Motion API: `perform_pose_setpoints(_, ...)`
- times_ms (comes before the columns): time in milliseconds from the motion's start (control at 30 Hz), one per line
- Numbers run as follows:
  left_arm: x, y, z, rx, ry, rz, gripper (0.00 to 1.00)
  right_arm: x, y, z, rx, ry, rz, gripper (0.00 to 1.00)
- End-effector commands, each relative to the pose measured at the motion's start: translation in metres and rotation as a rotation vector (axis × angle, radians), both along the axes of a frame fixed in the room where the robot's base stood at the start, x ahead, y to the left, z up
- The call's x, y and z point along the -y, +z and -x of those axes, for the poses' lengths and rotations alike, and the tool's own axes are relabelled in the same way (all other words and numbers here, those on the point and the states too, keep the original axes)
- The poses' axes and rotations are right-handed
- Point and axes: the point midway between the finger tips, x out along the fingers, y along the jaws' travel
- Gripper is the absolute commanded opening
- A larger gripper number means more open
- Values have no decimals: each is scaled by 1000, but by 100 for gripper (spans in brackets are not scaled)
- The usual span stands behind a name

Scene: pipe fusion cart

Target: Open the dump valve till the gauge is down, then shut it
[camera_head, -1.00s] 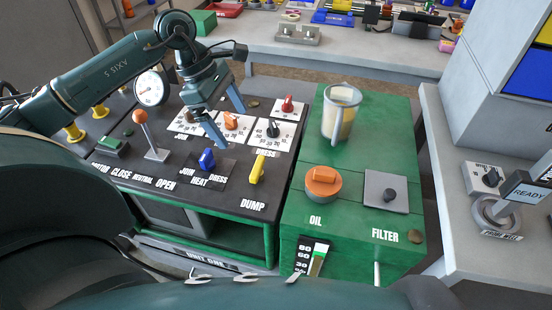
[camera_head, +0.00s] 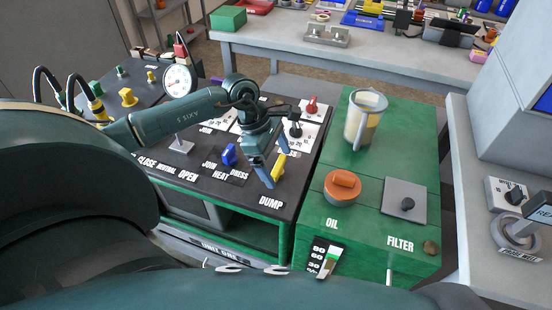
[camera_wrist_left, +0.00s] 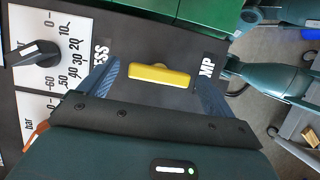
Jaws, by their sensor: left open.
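The dump valve's yellow handle (camera_head: 279,166) stands by the DUMP label at the front right of the black control panel. It also shows in the left wrist view (camera_wrist_left: 159,76), lying crosswise between the fingers with a gap on each side. My left gripper (camera_head: 262,172) is open, with its fingers pointing down right beside the handle. A round white gauge (camera_head: 179,81) stands at the back left of the panel; its needle is too small to read surely. My right gripper is not in view.
A blue selector (camera_head: 229,154) sits left of the yellow handle, and black (camera_head: 295,130) and red (camera_head: 312,105) knobs sit behind it. The green oil unit (camera_head: 385,130) stands to the right, with a clear jug (camera_head: 363,122) and an orange cap (camera_head: 342,186).

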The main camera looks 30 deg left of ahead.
Motion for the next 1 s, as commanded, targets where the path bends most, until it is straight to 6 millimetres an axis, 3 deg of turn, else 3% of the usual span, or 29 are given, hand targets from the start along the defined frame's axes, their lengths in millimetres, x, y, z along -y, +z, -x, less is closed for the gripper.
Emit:
perform_pose_setpoints(100, 0, 0, 0, 0, 0, 0, 90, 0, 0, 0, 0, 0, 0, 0)
perform_pose_setpoints(633, 0, 1, 0, -1, 1, 0, 47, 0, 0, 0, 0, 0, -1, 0)
perform_pose_setpoints(1000, -1, 0, 1, -1, 59, -1, 45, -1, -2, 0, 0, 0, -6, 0)
